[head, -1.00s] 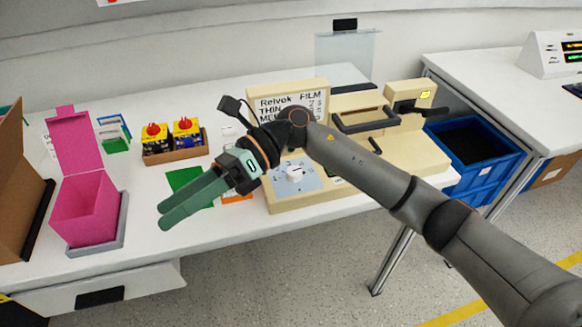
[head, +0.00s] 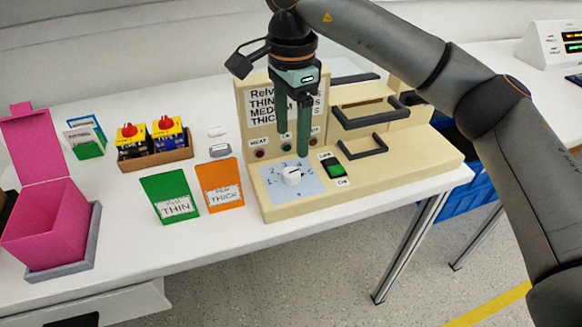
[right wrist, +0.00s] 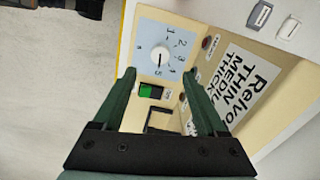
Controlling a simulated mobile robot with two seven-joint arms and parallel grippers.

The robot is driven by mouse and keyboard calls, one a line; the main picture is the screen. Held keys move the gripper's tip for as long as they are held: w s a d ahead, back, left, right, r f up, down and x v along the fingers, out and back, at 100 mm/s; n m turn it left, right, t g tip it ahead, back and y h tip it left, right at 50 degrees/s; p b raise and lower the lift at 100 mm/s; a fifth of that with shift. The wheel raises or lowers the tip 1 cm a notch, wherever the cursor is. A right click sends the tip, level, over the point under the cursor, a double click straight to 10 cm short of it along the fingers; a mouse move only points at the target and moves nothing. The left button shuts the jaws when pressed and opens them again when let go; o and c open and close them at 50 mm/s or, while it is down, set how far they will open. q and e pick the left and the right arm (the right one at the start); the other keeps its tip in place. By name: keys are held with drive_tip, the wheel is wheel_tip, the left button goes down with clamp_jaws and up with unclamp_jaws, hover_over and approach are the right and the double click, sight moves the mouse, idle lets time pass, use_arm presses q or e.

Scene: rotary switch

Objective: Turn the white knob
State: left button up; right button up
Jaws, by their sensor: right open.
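The white knob (head: 291,175) sits on a light blue numbered dial plate (head: 310,187) on the beige machine (head: 400,175). In the right wrist view the knob (right wrist: 160,57) shows ahead of the fingers, with a dark pointer mark on it. My right gripper (head: 292,147) is open and empty, fingers pointing down, above and behind the knob in the head view. In the right wrist view its fingers (right wrist: 162,88) stand apart, and the knob lies beyond their tips. No contact with the knob shows. My left gripper is not in view.
A green rocker switch (head: 335,171) and dark handles (head: 370,114) stand to the right of the dial. A label panel (head: 256,125) rises behind it. Green (head: 171,193) and orange (head: 219,186) packets lie left. A pink box (head: 45,225) stands far left.

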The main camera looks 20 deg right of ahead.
sight(291, 172)
wheel_tip(291, 172, down, 7)
drive_tip(key=shift+r+b, duration=0.1)
drive_tip(key=shift+b, duration=0.35)
drive_tip(key=shift+f, duration=0.75)
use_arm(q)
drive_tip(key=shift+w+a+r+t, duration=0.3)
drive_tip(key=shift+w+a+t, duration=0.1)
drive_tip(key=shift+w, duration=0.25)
use_arm(e)
drive_tip(key=shift+f, duration=0.15)
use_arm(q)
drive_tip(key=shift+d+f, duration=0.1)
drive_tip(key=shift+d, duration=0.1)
use_arm(e)
clamp_jaws()
